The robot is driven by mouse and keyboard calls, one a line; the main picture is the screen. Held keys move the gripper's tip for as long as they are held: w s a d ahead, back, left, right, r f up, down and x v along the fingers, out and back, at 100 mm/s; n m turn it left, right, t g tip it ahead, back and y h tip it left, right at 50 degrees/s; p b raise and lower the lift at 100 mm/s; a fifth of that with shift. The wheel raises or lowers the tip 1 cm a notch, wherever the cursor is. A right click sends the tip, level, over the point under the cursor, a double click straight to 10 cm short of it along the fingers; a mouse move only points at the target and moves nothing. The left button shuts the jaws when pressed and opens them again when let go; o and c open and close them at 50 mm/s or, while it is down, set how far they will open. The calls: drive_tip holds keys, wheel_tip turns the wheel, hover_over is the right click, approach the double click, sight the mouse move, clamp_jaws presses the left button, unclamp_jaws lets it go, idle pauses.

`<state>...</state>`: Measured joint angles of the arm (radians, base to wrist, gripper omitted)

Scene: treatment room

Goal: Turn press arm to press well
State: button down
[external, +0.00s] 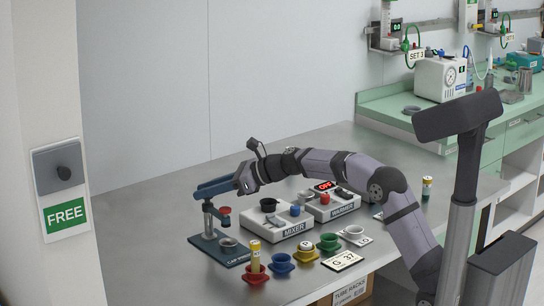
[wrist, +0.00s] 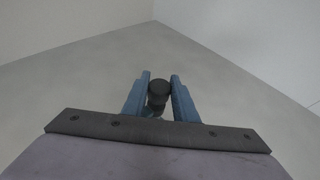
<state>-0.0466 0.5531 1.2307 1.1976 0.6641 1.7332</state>
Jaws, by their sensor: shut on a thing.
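The cap press stands at the left of the steel table in the external view, with a dark teal base (external: 220,254), an upright post and a red-topped press head (external: 225,211). The grey press well (external: 228,243) sits on the base. The head hangs above the well and apart from it; exact alignment is hard to tell. My gripper (external: 203,191) reaches the press's top from the right. Its blue fingers (wrist: 159,84) are closed about a dark round knob (wrist: 157,88) in the wrist view. The fingers and wrist hide most of the press arm.
A mixer (external: 276,221) and a warmer (external: 331,203) reading OFF stand right of the press. A yellow tube (external: 255,257) stands in a red holder in front. Blue (external: 281,263), yellow (external: 306,253) and green (external: 329,243) holders line the front edge. The table behind is clear.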

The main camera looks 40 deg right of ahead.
drive_tip(key=shift+r+n+g+y, duration=0.1)
drive_tip(key=shift+n+g+y, duration=0.2)
drive_tip(key=shift+n+y, duration=0.1)
drive_tip(key=c, duration=1.4)
unclamp_jaws()
drive_tip(key=shift+c, duration=0.2)
drive_tip(key=v, duration=0.7)
drive_tip(key=shift+s+d, duration=0.1)
